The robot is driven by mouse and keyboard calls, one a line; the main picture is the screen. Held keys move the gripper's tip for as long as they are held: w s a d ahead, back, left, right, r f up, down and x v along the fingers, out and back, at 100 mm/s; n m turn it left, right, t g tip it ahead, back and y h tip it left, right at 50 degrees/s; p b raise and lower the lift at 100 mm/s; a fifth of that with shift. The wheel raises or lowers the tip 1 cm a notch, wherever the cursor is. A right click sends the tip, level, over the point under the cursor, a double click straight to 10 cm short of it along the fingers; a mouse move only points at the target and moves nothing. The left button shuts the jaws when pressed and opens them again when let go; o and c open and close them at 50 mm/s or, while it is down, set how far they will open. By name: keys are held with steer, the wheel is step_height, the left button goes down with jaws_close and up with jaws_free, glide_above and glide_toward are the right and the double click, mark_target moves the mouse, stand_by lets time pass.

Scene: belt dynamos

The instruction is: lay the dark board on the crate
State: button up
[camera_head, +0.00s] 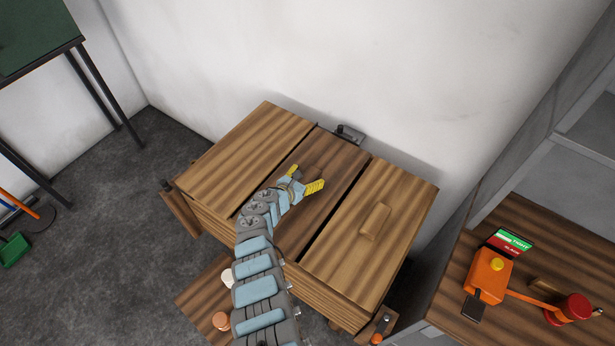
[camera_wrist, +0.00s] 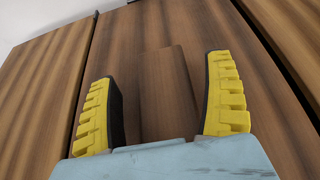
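The wooden crate (camera_head: 335,293) stands against the wall, with light boards on its left and right sides. The dark board (camera_head: 338,162) lies across the top between them, with narrow dark gaps along its sides. A block handle (camera_wrist: 165,95) stands on the dark board. My gripper (camera_head: 304,178) is over the dark board at this handle. In the wrist view its yellow fingers are open on either side of the handle, with a visible gap on both sides. My arm hides the near part of the dark board.
The left light board (camera_head: 245,155) shows no handle; the right light board (camera_head: 400,220) has a block handle (camera_head: 375,221). A wooden table (camera_head: 460,285) at right bears an orange device (camera_head: 489,275) and a red-capped item (camera_head: 573,307). A dark green-topped table (camera_head: 35,40) stands at upper left.

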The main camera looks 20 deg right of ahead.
steer(key=shift+s+a+f, duration=0.1)
steer(key=shift+s+f, duration=0.05)
steer(key=shift+s, duration=0.15)
steer(key=shift+s+a, duration=0.2)
steer(key=shift+a, duration=0.05)
steer(key=shift+s+a+r, duration=0.2)
steer(key=shift+a+r, duration=0.25)
steer(key=shift+a, duration=0.2)
steer(key=shift+v, duration=0.9)
steer(key=shift+s+a+r, duration=0.25)
steer(key=shift+a+r, duration=0.05)
steer(key=shift+a, duration=0.05)
steer(key=shift+v, duration=3.35)
